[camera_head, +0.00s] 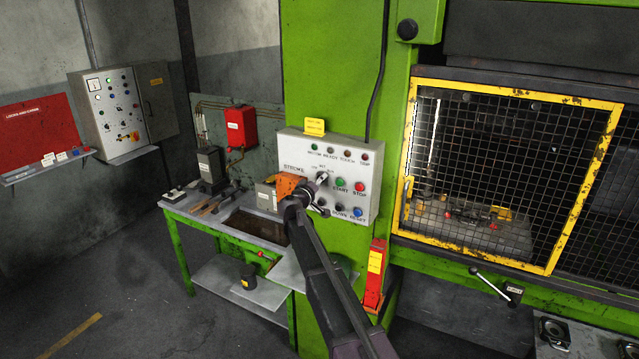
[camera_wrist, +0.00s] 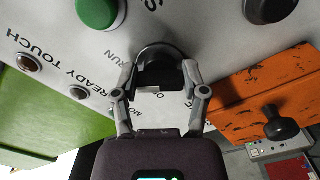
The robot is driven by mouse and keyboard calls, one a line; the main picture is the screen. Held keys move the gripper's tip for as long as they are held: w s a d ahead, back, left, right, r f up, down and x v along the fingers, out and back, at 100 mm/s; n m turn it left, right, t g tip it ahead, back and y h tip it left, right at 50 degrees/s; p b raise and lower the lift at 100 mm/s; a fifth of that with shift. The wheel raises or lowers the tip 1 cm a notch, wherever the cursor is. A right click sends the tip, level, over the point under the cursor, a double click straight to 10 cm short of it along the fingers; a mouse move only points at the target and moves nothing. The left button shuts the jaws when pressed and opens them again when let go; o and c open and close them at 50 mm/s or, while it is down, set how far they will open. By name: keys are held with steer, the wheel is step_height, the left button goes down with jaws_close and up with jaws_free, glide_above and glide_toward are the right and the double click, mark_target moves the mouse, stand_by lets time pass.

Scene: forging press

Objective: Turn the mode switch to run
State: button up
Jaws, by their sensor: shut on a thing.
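The mode switch (camera_head: 322,177) is a black rotary knob on the white-grey control panel (camera_head: 290,150) fixed to the green press column. My gripper (camera_head: 312,186) reaches up to it from below and hides part of the panel around it. In the wrist view, my gripper (camera_wrist: 160,92) has its two fingers shut on the mode switch (camera_wrist: 162,55), one on each side of the knob. The RUN label (camera_wrist: 117,46) shows beside the knob, with part of another label between the fingers. I cannot tell which position the knob points to.
The green start button (camera_head: 341,183) and red stop button (camera_head: 360,187) sit close to the right of the switch. An orange box (camera_wrist: 270,95) with a black knob lies close beside my gripper. A yellow-framed mesh guard (camera_head: 500,170) stands to the right.

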steer(key=shift+m, duration=1)
steer(key=o, duration=1.2)
steer(key=shift+c, duration=0.2)
steer(key=v, duration=1.2)
